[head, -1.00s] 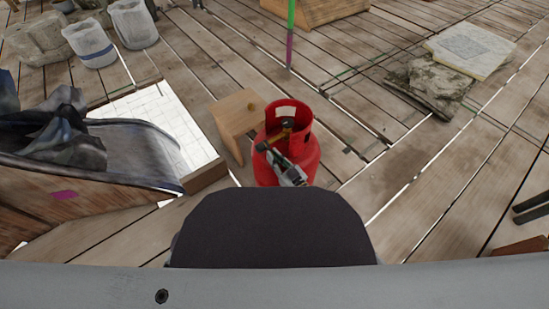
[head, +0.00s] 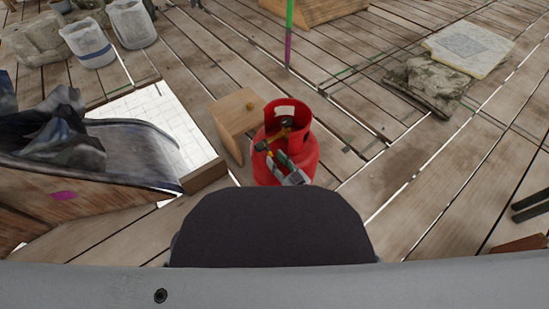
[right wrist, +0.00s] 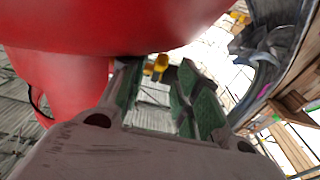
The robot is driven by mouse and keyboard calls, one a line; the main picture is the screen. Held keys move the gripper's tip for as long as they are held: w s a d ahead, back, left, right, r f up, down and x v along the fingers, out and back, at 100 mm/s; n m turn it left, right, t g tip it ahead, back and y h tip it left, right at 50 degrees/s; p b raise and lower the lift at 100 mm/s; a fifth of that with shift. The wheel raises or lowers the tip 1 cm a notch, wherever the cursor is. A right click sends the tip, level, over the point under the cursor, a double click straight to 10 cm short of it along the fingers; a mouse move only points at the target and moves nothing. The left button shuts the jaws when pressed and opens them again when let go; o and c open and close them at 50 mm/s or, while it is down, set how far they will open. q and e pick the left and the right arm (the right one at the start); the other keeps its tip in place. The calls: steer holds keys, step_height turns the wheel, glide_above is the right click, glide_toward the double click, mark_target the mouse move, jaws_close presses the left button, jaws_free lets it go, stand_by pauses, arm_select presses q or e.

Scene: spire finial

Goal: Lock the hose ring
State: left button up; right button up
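The red gas cylinder (head: 303,158) stands upright with an open collar around its top. Inside the collar are a dark knob (head: 287,121) and a brass-yellow valve part (head: 277,136). My right gripper (head: 272,151) is at the near left side of the collar, its fingers apart. In the right wrist view, yellow parts (right wrist: 155,65) show between and just beyond the green-padded fingertips of this gripper (right wrist: 160,72); I cannot tell whether they touch, or which is the hose ring. The red cylinder (right wrist: 110,25) fills the upper left there. My left gripper is not in view.
A small wooden stool (head: 236,116) with a brass knob (head: 250,106) on it stands just left of the cylinder. A wooden box with dark cloth (head: 60,145) is at left. A stone slab (head: 468,48) lies at the far right. The plank floor right of the cylinder is clear.

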steer(key=r+v, duration=0.1)
steer(key=v, duration=0.8)
steer(key=shift+s+d+f, duration=0.25)
steer(key=shift+s+f, duration=0.15)
steer(key=shift+f, duration=0.15)
stand_by(0.3)
